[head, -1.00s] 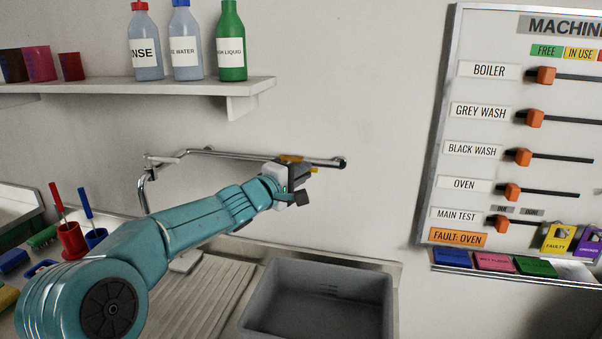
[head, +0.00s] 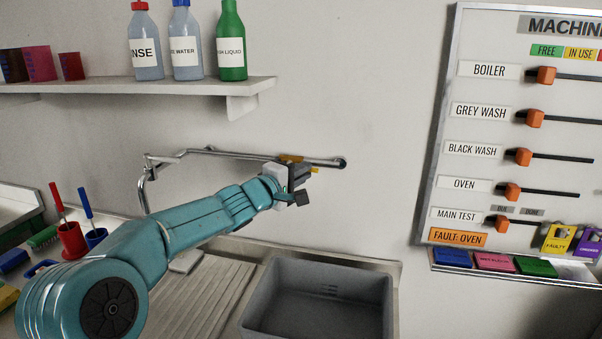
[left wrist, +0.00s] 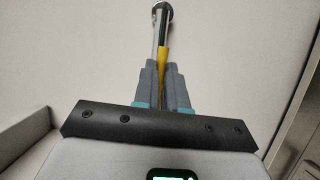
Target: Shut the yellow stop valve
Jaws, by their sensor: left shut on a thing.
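The yellow stop valve handle (head: 291,158) sits on the metal pipe (head: 230,153) along the wall above the sink. My left gripper (head: 308,169) is at the handle and hides part of it. In the left wrist view the yellow handle (left wrist: 163,63) runs between the two grey fingers (left wrist: 163,85), which are shut on it. The handle lies roughly along the pipe (left wrist: 161,25) there. My right gripper is not in view.
A grey basin (head: 320,290) stands in the sink below the arm. A shelf (head: 130,88) with bottles is above. Red and blue cups (head: 72,238) stand at left. A machine board (head: 450,130) hangs at right. The wall between pipe and board is clear.

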